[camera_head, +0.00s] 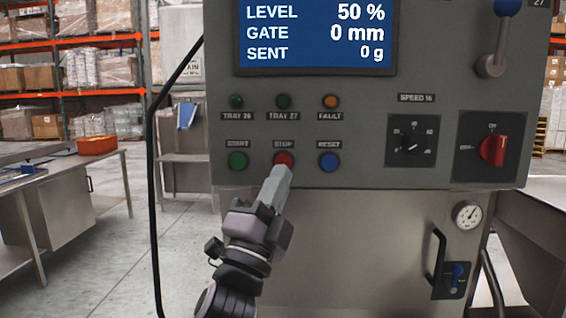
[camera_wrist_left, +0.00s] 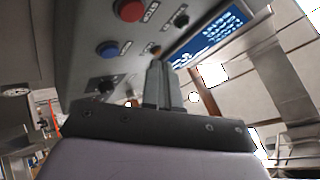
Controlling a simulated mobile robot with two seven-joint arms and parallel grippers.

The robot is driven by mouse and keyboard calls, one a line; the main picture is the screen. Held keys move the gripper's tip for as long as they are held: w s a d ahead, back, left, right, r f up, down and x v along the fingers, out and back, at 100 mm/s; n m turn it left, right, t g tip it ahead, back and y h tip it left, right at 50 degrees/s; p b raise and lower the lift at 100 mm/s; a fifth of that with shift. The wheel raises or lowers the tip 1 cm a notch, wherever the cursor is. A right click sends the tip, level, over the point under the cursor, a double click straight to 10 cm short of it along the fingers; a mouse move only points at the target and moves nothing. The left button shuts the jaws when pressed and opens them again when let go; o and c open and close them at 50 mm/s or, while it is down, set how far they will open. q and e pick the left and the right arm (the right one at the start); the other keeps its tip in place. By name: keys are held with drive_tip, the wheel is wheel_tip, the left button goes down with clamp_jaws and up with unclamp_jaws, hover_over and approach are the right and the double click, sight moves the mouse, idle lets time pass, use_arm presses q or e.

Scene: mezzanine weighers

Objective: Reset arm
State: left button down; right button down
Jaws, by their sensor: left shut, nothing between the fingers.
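My left gripper (camera_head: 281,172) is shut and empty, its fingertips in front of the lower edge of the red STOP button (camera_head: 283,159) in the head view. In the left wrist view the shut fingers (camera_wrist_left: 163,80) point up along the grey panel, and the red STOP button (camera_wrist_left: 130,10) lies up and left of them. Whether the fingertips touch the panel I cannot tell. My right gripper is in neither view.
The grey control panel (camera_head: 460,75) carries a green START button (camera_head: 238,160), a blue RESET button (camera_head: 329,162), a speed dial (camera_head: 410,146), a red rotary switch (camera_head: 494,150) and a screen (camera_head: 316,38). A steel table (camera_head: 60,190) stands further left.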

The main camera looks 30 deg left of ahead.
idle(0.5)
use_arm(q)
drive_tip(key=w+d+f+n+g+h+p, duration=0.15)
drive_tip(key=f+g, duration=0.25)
drive_tip(key=f, duration=0.9)
drive_tip(key=d+f+n+g+h, duration=0.2)
drive_tip(key=f+n+g+h, duration=0.1)
drive_tip(key=f, duration=1)
drive_tip(key=s+d+f+n+g+h, duration=0.1)
drive_tip(key=s+d+f+n+g, duration=0.1)
drive_tip(key=s+f, duration=0.7)
drive_tip(key=s+d+f+n+g, duration=0.3)
drive_tip(key=s+f, duration=0.6)
drive_tip(key=f, duration=0.6)
drive_tip(key=n+g, duration=0.2)
drive_tip(key=g, duration=0.1)
drive_tip(key=shift+f+h, duration=0.15)
drive_tip(key=shift+h, duration=0.2)
